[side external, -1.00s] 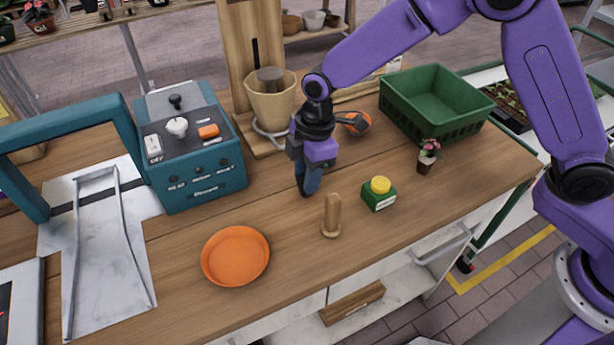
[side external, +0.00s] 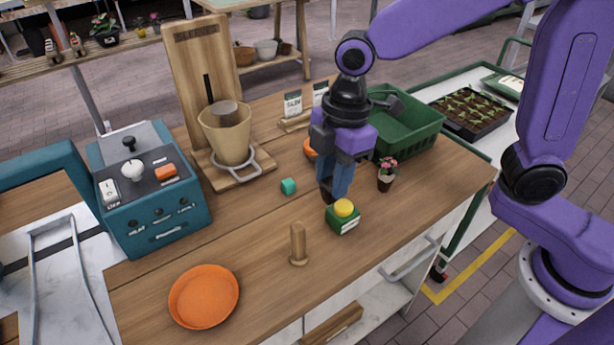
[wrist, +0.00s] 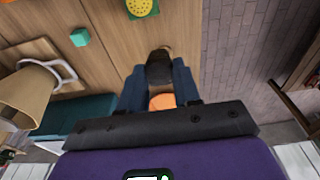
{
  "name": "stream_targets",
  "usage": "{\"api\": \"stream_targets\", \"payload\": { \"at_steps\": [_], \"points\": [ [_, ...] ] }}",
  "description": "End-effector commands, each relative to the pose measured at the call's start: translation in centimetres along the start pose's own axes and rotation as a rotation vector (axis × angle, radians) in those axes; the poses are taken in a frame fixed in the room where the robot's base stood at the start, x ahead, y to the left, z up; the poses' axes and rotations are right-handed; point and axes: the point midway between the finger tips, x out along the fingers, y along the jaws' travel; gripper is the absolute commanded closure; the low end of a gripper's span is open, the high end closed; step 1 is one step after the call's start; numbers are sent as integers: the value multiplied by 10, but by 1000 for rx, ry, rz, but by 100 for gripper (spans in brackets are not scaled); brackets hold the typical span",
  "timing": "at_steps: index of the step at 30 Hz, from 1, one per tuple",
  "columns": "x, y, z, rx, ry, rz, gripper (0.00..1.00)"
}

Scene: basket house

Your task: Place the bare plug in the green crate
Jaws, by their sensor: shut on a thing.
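My gripper (side external: 329,198) is over the table, just behind the small green box with a yellow top, with its fingers pointing down. In the wrist view its blue fingers are closed around a dark, stubby thing (wrist: 160,70) that looks like the bare plug. Only a small dark part of it shows at the fingertips in the side view. The green crate (side external: 428,136) stands behind and to the right of my gripper, at the table's far right. My gripper and wrist hide part of its left side. I cannot tell the exact gap between plug and table.
The green box (side external: 344,222) and a pink-flowered pot (side external: 386,181) stand near my gripper. A teal block (side external: 288,186), wooden peg (side external: 298,246), orange dish (side external: 204,297) and dripper stand (side external: 188,85) are further left. An orange thing (side external: 310,148) is partly hidden behind my gripper.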

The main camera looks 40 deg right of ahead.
Motion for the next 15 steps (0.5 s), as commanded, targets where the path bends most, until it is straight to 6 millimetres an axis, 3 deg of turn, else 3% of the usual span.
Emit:
{"api": "stream_targets", "payload": {
  "at_steps": [8, 11, 15],
  "points": [
    [-10, -11, 13, 24, 0, 3, 100],
    [-12, 0, 26, 104, -1, 13, 100],
    [-18, 28, 61, 322, -3, 40, 100]
  ]
}}
